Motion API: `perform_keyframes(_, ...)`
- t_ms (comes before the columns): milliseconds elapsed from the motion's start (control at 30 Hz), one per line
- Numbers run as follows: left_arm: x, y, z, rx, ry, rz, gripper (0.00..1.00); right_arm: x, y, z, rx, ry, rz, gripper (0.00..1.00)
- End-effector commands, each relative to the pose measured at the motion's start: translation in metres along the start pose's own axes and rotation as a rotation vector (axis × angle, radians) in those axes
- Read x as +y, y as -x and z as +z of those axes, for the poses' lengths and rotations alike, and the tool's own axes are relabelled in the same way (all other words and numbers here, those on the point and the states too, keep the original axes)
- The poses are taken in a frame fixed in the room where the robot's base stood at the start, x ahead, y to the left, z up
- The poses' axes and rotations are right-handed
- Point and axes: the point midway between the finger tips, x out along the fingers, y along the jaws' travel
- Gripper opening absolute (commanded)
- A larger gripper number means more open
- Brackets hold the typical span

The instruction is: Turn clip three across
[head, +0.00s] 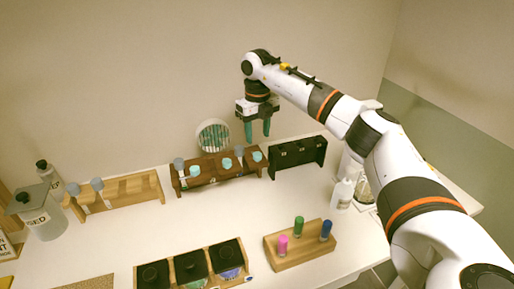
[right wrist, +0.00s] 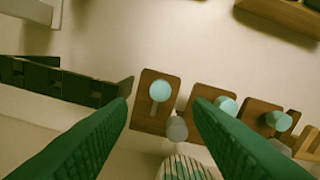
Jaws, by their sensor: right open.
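I cannot tell which part is clip three. My right gripper (head: 257,138), with green fingers pointing down, is open and empty above the rack's right end, behind it towards the wall. It also shows in the right wrist view (right wrist: 160,102). My left gripper is not in view.
A black rack (head: 298,153) stands right of the brown one. The table middle is clear.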

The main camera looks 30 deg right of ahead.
Motion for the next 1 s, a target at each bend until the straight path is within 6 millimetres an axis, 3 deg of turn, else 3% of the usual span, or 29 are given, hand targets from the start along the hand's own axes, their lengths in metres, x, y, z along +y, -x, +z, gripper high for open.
perform_keyframes(200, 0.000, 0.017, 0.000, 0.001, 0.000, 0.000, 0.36, 0.000, -0.040, 0.001, -0.004, 0.000, -0.001, 0.46)
perform_keyframes(333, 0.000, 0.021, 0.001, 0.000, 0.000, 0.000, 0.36, 0.000, -0.057, 0.000, -0.002, 0.000, 0.000, 0.46)
perform_keyframes(767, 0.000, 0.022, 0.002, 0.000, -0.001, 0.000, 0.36, 0.000, -0.068, 0.000, 0.000, 0.000, -0.001, 0.46)
perform_keyframes(1000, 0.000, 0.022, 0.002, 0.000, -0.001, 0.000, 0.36, -0.001, -0.068, 0.000, 0.000, 0.000, -0.001, 0.07)
